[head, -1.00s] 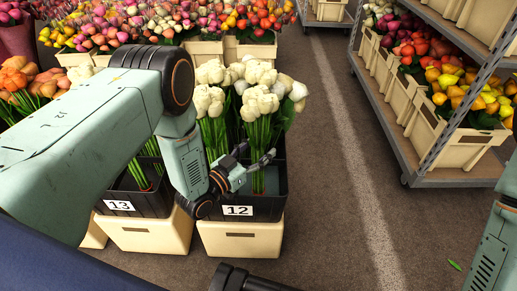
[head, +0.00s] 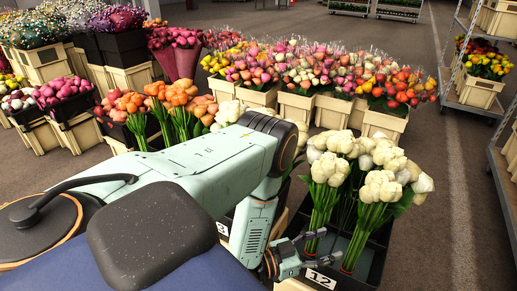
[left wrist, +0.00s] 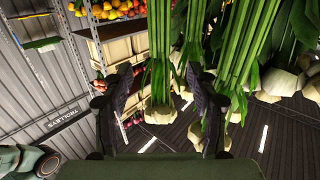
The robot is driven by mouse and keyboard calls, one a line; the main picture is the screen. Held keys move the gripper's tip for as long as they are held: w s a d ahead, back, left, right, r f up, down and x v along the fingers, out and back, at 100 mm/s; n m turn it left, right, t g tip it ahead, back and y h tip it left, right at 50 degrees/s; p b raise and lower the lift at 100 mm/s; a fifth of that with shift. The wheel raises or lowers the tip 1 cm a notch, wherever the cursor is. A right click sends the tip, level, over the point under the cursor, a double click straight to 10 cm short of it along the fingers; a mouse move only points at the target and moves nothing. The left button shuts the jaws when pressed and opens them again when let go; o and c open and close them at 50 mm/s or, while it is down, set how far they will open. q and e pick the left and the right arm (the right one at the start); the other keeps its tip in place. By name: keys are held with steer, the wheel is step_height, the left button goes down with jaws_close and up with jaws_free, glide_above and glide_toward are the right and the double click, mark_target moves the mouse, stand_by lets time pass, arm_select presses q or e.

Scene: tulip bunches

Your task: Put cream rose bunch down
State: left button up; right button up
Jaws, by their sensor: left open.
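Cream rose bunches with green stems stand upright in the black crate (head: 372,266) labelled 12 in the head view. One bunch (head: 330,169) is at the left, another (head: 382,187) at the near right, with more behind. My left gripper (head: 318,249) is open at the crate's front left, close to the left bunch's stems. In the left wrist view, which is upside down, green stems (left wrist: 159,45) pass between the open fingers (left wrist: 165,92), with a pale bloom (left wrist: 160,114) below. I cannot tell whether the fingers touch the stems. My right gripper is out of view.
Orange bunches (head: 168,95) stand left of my arm. Cream crates (head: 296,106) of mixed tulips line the back. A shelved trolley (head: 478,108) stands at the right. The floor (head: 433,190) right of crate 12 is clear.

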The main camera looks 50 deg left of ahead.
arm_select(q)
steer(key=s+d+f+n+g+y, duration=0.2)
steer(key=s+f+n+g+y, duration=0.15)
steer(key=s+f+g, duration=0.5)
steer(key=s+a+r+n+g+y, duration=0.1)
steer(key=s+g+y, duration=0.1)
steer(key=s, duration=0.7)
steer(key=s+a+r+g+y, duration=0.1)
steer(key=s+g, duration=0.4)
steer(key=s, duration=0.5)
steer(key=shift+a+n+y, duration=0.35)
steer(key=shift+a, duration=0.1)
steer(key=shift+r+g, duration=0.1)
steer(key=shift+g, duration=0.15)
step_height(320, 180, up, 8)
steer(key=p, duration=0.7)
steer(key=shift+f, duration=0.25)
